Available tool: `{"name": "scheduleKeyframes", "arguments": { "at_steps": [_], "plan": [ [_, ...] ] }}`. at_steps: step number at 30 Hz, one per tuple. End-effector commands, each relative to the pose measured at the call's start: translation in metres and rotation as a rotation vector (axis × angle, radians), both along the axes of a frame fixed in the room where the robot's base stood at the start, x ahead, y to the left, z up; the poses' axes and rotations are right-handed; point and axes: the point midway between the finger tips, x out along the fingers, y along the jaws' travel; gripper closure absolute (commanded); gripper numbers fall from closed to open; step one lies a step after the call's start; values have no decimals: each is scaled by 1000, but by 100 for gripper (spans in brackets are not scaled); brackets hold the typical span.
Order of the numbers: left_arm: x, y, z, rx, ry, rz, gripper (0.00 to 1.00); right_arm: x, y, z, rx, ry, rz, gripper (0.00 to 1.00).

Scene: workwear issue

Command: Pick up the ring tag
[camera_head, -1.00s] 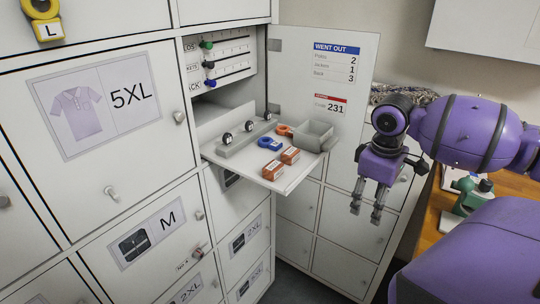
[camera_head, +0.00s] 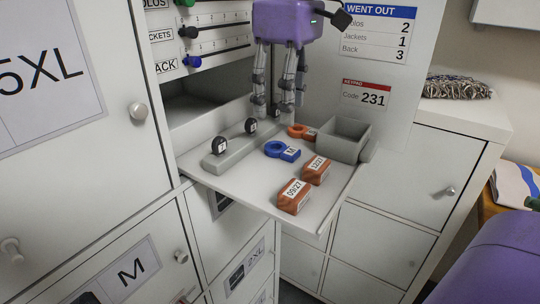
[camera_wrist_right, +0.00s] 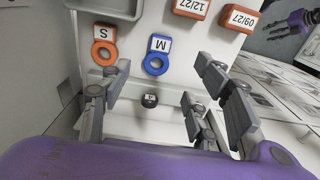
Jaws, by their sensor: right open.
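A blue ring tag marked M (camera_head: 282,150) lies flat on the fold-down shelf (camera_head: 245,183); it also shows in the right wrist view (camera_wrist_right: 156,62). An orange ring tag (camera_head: 299,131) lies behind it, against the grey bin; the right wrist view shows its S label (camera_wrist_right: 104,50). My right gripper (camera_head: 272,112) is open and empty, fingers pointing down above the back of the shelf. Both ring tags are beyond its fingertips in the right wrist view (camera_wrist_right: 160,85), touching neither. A small purple gripper, apparently my left (camera_wrist_right: 294,25), shows far off; its jaws are unclear.
A grey open bin (camera_head: 343,140) stands at the shelf's right. Two orange blocks, marked 12/27 (camera_head: 316,171) and 09/27 (camera_head: 293,197), lie near the front edge. The open door (camera_head: 385,85) stands behind.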

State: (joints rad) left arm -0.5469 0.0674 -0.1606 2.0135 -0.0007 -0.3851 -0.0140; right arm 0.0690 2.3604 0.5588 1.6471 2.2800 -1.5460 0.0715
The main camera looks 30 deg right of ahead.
Motion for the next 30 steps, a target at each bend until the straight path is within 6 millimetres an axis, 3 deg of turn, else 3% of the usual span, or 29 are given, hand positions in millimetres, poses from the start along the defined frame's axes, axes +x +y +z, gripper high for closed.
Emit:
{"name": "scheduleKeyframes", "arguments": {
  "at_steps": [1,7,21,30],
  "plan": [
    [2,4,-6,8,-3,1,60,2,1,-13,0,10,2,44],
    [12,8,1,15,-28,-2,60,2,1,-29,-1,13,3,44],
    [-2,9,-1,16,-3,-1,60,0,-2,-88,-1,12,2,44],
    [0,8,-1,14,-5,-2,60,0,-2,-92,-1,9,2,46]
  ]
}}
